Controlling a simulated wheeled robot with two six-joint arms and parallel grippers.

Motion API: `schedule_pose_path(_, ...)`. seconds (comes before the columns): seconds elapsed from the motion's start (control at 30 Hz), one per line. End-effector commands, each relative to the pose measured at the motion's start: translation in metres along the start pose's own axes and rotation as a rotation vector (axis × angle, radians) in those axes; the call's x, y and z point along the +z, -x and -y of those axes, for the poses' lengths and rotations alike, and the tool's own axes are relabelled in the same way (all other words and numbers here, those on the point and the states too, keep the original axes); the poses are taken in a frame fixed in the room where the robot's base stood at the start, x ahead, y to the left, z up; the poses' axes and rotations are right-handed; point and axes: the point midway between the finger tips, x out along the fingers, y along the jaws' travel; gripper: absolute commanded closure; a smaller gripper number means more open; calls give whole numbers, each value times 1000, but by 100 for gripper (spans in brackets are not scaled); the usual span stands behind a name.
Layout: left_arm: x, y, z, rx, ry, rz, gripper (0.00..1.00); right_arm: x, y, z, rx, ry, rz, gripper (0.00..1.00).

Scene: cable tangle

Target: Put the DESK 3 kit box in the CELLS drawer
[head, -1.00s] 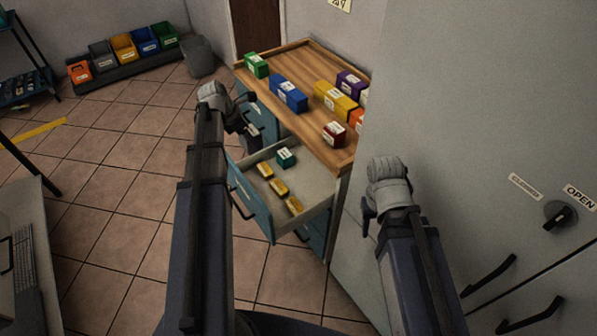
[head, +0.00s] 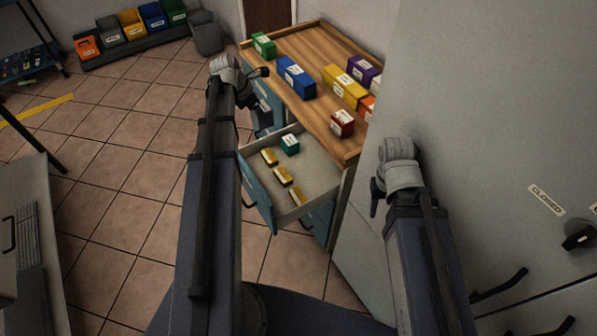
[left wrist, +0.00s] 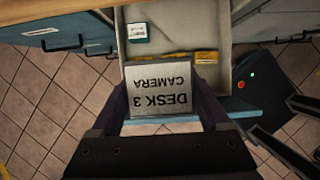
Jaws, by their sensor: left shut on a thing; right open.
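My left gripper (left wrist: 160,84) is shut on a box lettered DESK 3 CAMERA (left wrist: 160,98), which appears upside down in the left wrist view. In that view the box overlaps the open drawer (left wrist: 188,30); its height above it is unclear. In the head view the left gripper (head: 252,88) is beside the cabinet, up and left of the drawer (head: 315,172), and the held box is hidden. The drawer holds a teal box (head: 290,143) and three yellow items (head: 283,175). No drawer label is readable. My right gripper (head: 377,193) is open and empty, right of the drawer.
The wooden cabinet top (head: 310,112) carries several coloured boxes, including a blue one (head: 296,78) and a red one (head: 342,123). A large grey cabinet (head: 480,130) stands close on the right. Tiled floor (head: 130,200) is open to the left.

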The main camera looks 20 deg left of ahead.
Motion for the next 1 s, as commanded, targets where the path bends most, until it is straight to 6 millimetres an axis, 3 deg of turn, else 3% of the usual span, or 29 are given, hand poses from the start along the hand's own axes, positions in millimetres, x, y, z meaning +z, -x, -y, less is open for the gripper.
schedule_pose_path(0.2,-3,-8,0,0,0,0,91,-1,-8,1,0,0,0,52)
schedule_pose_path(0.57,-16,-39,0,0,0,0,91,-3,-42,4,0,0,0,52)
schedule_pose_path(1.0,-50,-120,0,0,0,0,91,-8,-129,12,0,1,0,52)
